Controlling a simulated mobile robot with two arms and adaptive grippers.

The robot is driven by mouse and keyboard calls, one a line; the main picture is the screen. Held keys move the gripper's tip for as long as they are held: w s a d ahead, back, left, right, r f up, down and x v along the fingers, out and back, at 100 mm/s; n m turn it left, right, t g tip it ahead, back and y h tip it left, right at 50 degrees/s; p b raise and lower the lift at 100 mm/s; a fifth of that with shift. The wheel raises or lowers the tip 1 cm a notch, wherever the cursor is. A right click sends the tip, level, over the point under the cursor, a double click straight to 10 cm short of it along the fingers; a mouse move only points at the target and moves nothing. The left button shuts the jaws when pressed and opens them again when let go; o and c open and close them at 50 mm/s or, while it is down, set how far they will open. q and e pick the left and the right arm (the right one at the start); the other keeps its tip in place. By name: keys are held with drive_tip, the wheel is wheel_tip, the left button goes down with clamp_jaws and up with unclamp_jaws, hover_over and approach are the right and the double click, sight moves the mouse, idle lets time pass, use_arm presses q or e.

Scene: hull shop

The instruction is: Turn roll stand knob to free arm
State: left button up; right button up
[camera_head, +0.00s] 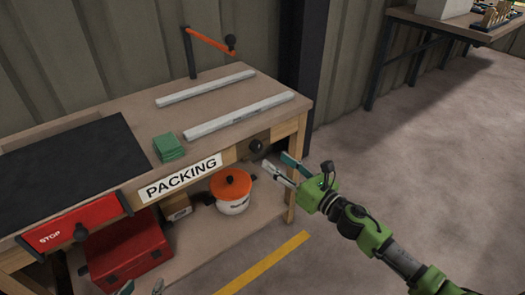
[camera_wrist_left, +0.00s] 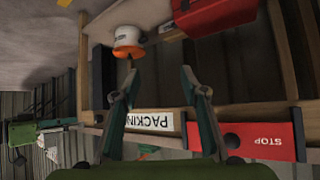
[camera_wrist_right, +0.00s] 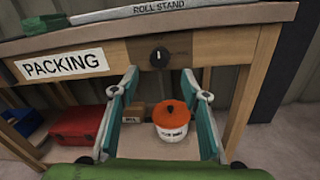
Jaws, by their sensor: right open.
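The black round knob (camera_head: 256,147) sits on the wooden front panel of the packing bench. In the right wrist view the knob (camera_wrist_right: 159,57) faces me with a light mark near its upper part. My right gripper (camera_head: 276,161) is open, just in front of the knob and apart from it. The orange arm (camera_head: 210,41) stands on a dark post at the bench's back, with a dark handle at its right end. A pale rail labelled ROLL STAND (camera_wrist_right: 160,8) lies on the bench top. My left gripper (camera_wrist_left: 158,72) is open and empty, low at the bench front.
An orange-lidded white pot (camera_head: 232,190), a small box (camera_head: 176,207) and a red case (camera_head: 125,252) are on the lower shelf. A green stack (camera_head: 168,147) lies on top. A red STOP panel (camera_head: 72,226) is at left. The floor right of the bench is clear.

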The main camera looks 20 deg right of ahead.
sight(259, 148)
drive_tip(key=x, duration=0.7)
drive_tip(key=shift+w+a, duration=0.15)
drive_tip(key=shift+w, duration=0.2)
drive_tip(key=c, duration=1.1)
